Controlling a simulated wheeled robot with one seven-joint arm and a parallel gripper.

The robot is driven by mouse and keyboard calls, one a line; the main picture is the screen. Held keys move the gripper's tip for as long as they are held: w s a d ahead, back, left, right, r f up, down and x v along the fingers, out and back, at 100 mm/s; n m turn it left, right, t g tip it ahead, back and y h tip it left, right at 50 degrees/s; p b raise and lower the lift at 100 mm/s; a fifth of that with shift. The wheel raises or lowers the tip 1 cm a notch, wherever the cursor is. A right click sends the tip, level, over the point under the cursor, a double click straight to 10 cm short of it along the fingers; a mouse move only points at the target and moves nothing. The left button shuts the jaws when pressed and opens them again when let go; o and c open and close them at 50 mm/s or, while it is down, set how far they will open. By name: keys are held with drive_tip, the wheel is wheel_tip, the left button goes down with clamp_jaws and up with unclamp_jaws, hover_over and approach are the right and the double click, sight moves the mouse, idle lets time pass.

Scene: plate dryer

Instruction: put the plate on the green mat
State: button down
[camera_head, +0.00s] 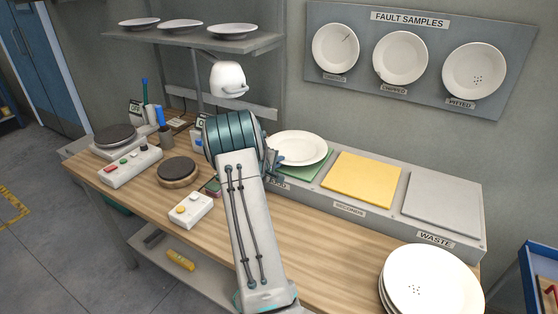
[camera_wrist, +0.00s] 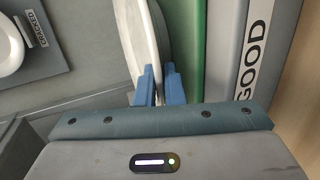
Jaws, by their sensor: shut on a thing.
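A white plate (camera_head: 299,148) is at the green mat (camera_head: 310,171), covering much of it in the head view. My gripper (camera_head: 276,160) is at the plate's left rim, partly hidden behind my arm. In the wrist view the plate (camera_wrist: 143,38) shows nearly edge-on, and the blue fingers of my gripper (camera_wrist: 160,88) are shut on its rim. The green mat (camera_wrist: 190,50) lies beside it in that view, next to the GOOD label (camera_wrist: 252,60). I cannot tell whether the plate touches the mat.
A yellow mat (camera_head: 362,179) and a grey mat (camera_head: 441,206) labelled WASTE lie to the right on the same ledge. A plate stack (camera_head: 432,280) stands at the front right. A wall board (camera_head: 420,55) holds fault samples. A shelf (camera_head: 190,38) with plates hangs at the back.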

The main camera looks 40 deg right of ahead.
drive_tip(key=c, duration=1.8)
unclamp_jaws()
drive_tip(key=shift+a+r, duration=0.1)
drive_tip(key=b+v, duration=0.3)
drive_tip(key=v, duration=0.9)
